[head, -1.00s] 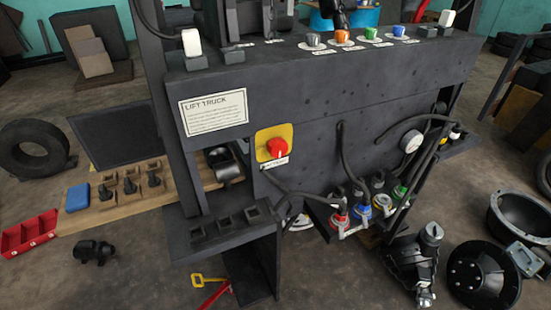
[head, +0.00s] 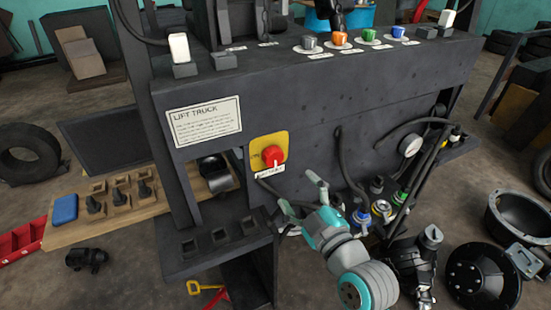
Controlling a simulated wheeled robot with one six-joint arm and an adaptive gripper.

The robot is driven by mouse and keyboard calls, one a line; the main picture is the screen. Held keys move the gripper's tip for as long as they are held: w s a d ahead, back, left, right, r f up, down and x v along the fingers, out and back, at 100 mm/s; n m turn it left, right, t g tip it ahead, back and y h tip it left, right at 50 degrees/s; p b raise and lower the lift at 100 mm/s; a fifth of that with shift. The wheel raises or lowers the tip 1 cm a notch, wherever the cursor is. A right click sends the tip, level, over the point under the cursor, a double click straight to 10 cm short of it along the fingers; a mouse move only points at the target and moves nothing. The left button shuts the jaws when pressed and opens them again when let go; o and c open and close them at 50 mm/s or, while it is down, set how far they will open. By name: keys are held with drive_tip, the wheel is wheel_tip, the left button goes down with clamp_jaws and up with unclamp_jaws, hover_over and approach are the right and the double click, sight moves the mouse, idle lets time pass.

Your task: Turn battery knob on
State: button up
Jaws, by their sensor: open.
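The red battery knob (head: 272,155) sits on a yellow plate (head: 257,155) on the front of the dark forklift panel, with a small white label (head: 270,171) below it. A white mark shows low on the knob; its exact setting is hard to tell. My gripper (head: 298,192), grey and teal, is open and empty, below and right of the knob. Its two fingers are spread and point up and left toward the panel. They appear apart from the knob.
Several cables and coloured connectors (head: 382,208) hang right of my gripper. A dark ledge with square sockets (head: 219,236) juts out at lower left. Coloured knobs (head: 340,39) line the panel's top. Black round parts (head: 483,272) lie on the floor at right.

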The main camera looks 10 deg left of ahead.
sight(276, 160)
drive_tip(key=x, duration=1.1)
drive_tip(key=shift+a+r, duration=0.25)
drive_tip(key=shift+r, duration=0.15)
drive_tip(key=shift+c, duration=0.3)
drive_tip(key=c, duration=1.1)
